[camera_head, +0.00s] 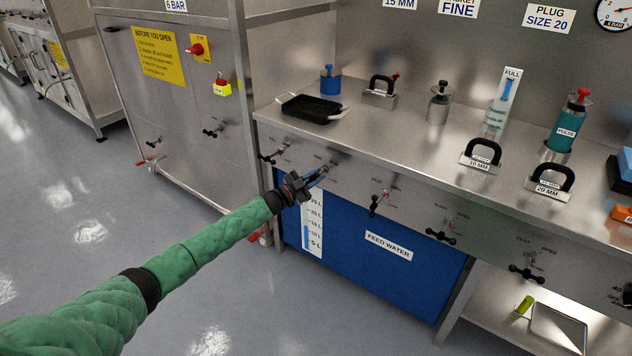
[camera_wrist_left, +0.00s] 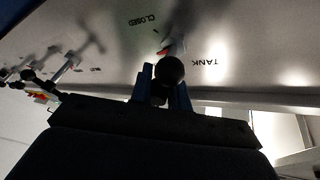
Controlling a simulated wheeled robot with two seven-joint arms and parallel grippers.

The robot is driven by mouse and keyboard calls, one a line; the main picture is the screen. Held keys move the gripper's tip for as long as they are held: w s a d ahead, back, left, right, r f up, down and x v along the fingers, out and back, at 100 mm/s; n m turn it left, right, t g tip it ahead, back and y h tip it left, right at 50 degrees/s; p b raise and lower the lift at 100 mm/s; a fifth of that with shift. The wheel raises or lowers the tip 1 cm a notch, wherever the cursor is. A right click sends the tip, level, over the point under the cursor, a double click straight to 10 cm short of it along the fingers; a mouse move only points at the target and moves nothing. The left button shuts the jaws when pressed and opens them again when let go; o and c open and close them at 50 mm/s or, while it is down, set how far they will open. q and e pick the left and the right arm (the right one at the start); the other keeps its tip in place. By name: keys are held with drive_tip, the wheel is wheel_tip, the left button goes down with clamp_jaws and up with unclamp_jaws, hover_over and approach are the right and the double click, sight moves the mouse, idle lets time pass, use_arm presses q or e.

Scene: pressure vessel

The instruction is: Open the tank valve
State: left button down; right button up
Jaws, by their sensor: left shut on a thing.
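The tank valve shows in the left wrist view as a black round knob (camera_wrist_left: 169,71) with a red pointer (camera_wrist_left: 164,49) behind it. The labels CLOSED and TANK are on the steel panel around it, and the pointer is near CLOSED. My left gripper (camera_head: 316,178) is at the front panel of the bench, above the blue feed water tank (camera_head: 400,275). Its blue fingers (camera_wrist_left: 162,92) stand on either side of the knob and are shut on it. In the head view the gripper mostly hides this valve. My right gripper is not in view.
Other black-handled valves line the same panel, at left (camera_head: 270,156) and to the right (camera_head: 376,203), (camera_head: 441,236). The benchtop above holds a black tray (camera_head: 312,107), weights and plungers. A steel cabinet (camera_head: 175,110) stands at left; the floor before the bench is clear.

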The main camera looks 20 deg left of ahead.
use_arm(q)
drive_tip(key=shift+s+d+f+n+t+y+b, duration=0.15)
drive_tip(key=shift+n+t+y+b, duration=0.35)
drive_tip(key=shift+n, duration=0.95)
drive_tip(key=shift+w+a+f+n+t+y+b, duration=0.15)
drive_tip(key=shift+n+t, duration=0.55)
drive_tip(key=shift+n, duration=0.8)
drive_tip(key=shift+s+d+f+n+t+y+b, duration=0.15)
drive_tip(key=shift+n+t+y, duration=0.35)
drive_tip(key=shift+n, duration=0.95)
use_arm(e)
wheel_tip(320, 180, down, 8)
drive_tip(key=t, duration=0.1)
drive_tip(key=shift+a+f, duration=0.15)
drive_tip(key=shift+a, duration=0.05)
use_arm(q)
drive_tip(key=c, duration=1.5)
unclamp_jaws()
drive_tip(key=shift+r, duration=0.1)
drive_tip(key=shift+o, duration=0.2)
drive_tip(key=shift+r, duration=0.1)
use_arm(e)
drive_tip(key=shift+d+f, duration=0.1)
use_arm(q)
drive_tip(key=shift+r, duration=0.2)
